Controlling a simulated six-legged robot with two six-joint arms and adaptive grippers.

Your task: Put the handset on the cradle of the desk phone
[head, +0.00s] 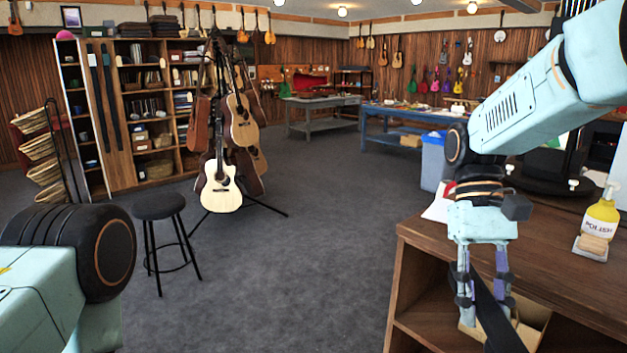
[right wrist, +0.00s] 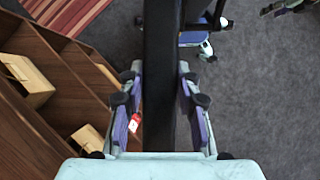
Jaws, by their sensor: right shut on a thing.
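My right gripper (head: 482,292) hangs in front of the wooden counter in the head view, pointing down. It is shut on a long, straight black thing (head: 497,325), which I take to be the handset. In the right wrist view the black thing (right wrist: 160,60) runs lengthwise between the two purple-padded fingers of my right gripper (right wrist: 160,95). Its far end is out of the frame. I cannot clearly make out the desk phone or its cradle. A black thing (head: 545,168) on the counter is partly behind my right arm. My left gripper is not in view.
The brown wooden counter (head: 570,262) has open shelves below, with a light box inside. A yellow polish bottle (head: 602,222) stands on top at right. A blue bin (head: 433,160) is behind it. A black stool (head: 160,207) and guitars (head: 221,188) stand left. Carpet between is clear.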

